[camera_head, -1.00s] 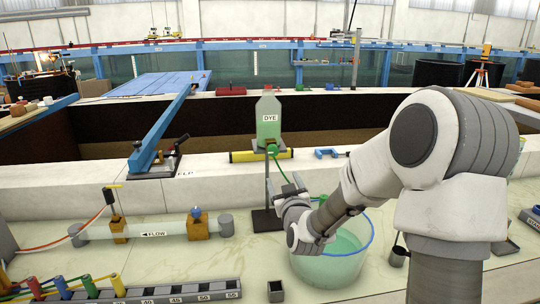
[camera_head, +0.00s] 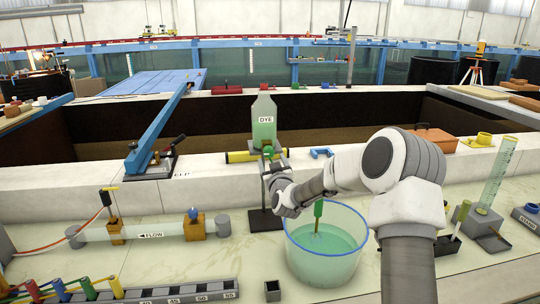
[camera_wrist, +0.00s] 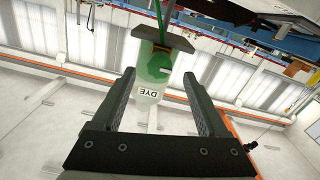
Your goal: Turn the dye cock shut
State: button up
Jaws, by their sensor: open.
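The dye bottle (camera_head: 264,118) holds green dye and hangs in a stand, with its label showing. The green dye cock (camera_head: 268,151) is just below the bottle. My gripper (camera_head: 275,162) is at the stand, just under the cock, and partly hides the parts there. In the wrist view the bottle (camera_wrist: 146,94) appears upside down beyond my fingers. The green cock (camera_wrist: 158,67) lies between the two open fingertips (camera_wrist: 159,76) in the picture. I cannot tell whether either finger touches it. The gripper holds nothing.
A clear beaker of green liquid (camera_head: 325,262) stands below my forearm. The stand's dark base (camera_head: 264,221) is beside it. A glass flow tube (camera_head: 152,232) lies to the left.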

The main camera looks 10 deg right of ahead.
aim_at(270, 155)
jog(key=shift+w, duration=2.15)
grip_shut()
